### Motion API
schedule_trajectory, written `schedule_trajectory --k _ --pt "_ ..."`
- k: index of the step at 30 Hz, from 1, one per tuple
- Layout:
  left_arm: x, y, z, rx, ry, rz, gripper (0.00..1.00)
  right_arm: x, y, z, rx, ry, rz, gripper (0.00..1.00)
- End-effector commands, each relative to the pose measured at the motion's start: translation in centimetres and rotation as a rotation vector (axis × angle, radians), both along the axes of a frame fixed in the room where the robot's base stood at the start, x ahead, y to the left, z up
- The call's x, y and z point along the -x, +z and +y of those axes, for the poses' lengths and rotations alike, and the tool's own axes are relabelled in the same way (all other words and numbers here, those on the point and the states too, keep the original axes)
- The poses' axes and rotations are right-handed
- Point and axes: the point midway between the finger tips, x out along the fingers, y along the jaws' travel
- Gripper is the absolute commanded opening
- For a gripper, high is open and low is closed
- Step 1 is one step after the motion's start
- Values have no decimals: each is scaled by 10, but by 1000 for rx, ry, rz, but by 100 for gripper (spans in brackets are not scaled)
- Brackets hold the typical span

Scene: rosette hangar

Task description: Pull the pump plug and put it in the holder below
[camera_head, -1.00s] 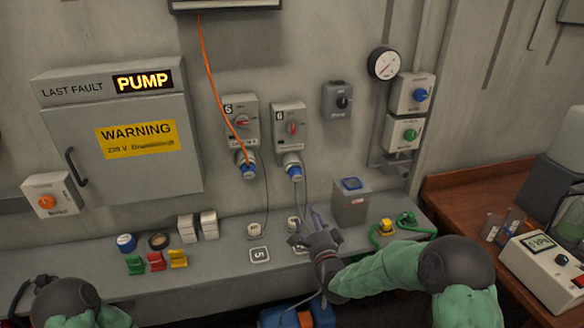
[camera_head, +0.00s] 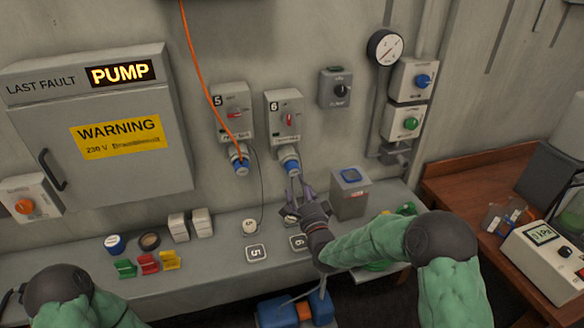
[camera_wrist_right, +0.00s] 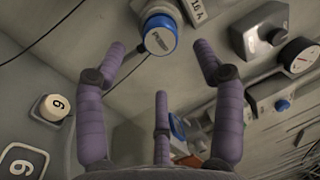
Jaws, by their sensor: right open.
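The plug (camera_head: 288,160) with a blue end sits in the wall socket box marked 6 (camera_head: 286,118). In the right wrist view the blue end of the plug (camera_wrist_right: 160,38) faces me, with small lettering that I cannot read surely. My right gripper (camera_head: 299,188) is open and empty just below the plug. In the wrist view its purple fingertips (camera_wrist_right: 160,62) are spread below and beside the plug, apart from it. On the ledge below are a round white piece marked 6 (camera_wrist_right: 54,107) and a plate marked 6 (camera_head: 299,242). I cannot tell which is the holder. My left gripper is out of view.
A similar plug (camera_head: 239,160) sits in socket box 5 (camera_head: 232,112) on the left, with an orange cable (camera_head: 200,80) crossing it. A grey box with a blue top (camera_head: 350,193) stands right of my gripper. Coloured clips (camera_head: 146,262) lie on the ledge (camera_head: 205,262).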

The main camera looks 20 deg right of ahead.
Motion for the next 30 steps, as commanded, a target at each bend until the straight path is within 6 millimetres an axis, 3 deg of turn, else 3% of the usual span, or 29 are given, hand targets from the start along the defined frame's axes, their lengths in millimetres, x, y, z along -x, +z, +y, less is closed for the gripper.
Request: schedule_trajectory --k 8,15,30 --pt "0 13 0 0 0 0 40 -36 8 2 -1 1 -1 69" --pt "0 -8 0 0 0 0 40 -61 8 2 0 0 -1 69" --pt "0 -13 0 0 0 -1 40 -73 13 3 0 0 0 69"
